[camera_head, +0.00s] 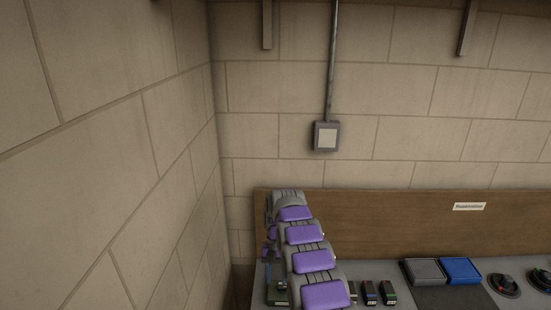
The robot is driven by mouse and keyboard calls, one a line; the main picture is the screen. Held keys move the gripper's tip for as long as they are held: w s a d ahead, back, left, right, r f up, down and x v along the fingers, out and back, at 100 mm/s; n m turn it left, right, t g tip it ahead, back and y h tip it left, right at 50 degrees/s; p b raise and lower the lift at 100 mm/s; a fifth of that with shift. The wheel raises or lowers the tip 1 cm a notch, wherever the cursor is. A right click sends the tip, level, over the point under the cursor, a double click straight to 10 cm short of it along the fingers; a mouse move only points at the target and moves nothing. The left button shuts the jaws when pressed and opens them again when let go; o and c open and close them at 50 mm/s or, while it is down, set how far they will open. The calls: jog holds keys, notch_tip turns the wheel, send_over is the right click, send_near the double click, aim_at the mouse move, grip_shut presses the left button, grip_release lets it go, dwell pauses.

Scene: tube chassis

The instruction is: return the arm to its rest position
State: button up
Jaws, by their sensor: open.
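My arm, grey with purple pads, reaches forward from the bottom middle over the left end of the bench. My gripper (268,252) hangs at its far end, small and partly hidden behind the arm links. It is open, and I see nothing held in it. It is above or close to the bench top; the exact gap cannot be told.
The grey bench (390,299) has a wooden back panel (400,218). Small dark blocks (370,293) lie right of my arm. A grey bin (424,271), a blue bin (461,270) and a round dark part (504,284) are farther right. A block wall (120,130) stands close at left.

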jog(key=s+d+r+b, duration=0.3)
jog(key=s+b, duration=0.1)
jog(key=s, duration=0.2)
jog(key=s+d+r+t+b, duration=0.1)
jog(key=s+d+r+b, duration=0.1)
jog(key=s+d+b, duration=0.3)
jog(key=s+d+r+b, duration=0.1)
jog(key=s+r+b, duration=0.2)
jog(key=s, duration=0.5)
jog(key=s+d+f+b, duration=0.1)
jog(key=s+f+b, duration=0.2)
jog(key=s, duration=0.6)
jog(key=s+d+f+b, duration=0.2)
jog(key=s+f+b, duration=0.1)
jog(key=s, duration=0.6)
jog(key=s+d+f+t+b, duration=0.1)
jog(key=s+f+b, duration=0.3)
jog(key=s, duration=0.6)
jog(key=shift+d+f, duration=0.45)
jog(key=shift+f, duration=0.4)
jog(key=shift+s, duration=0.1)
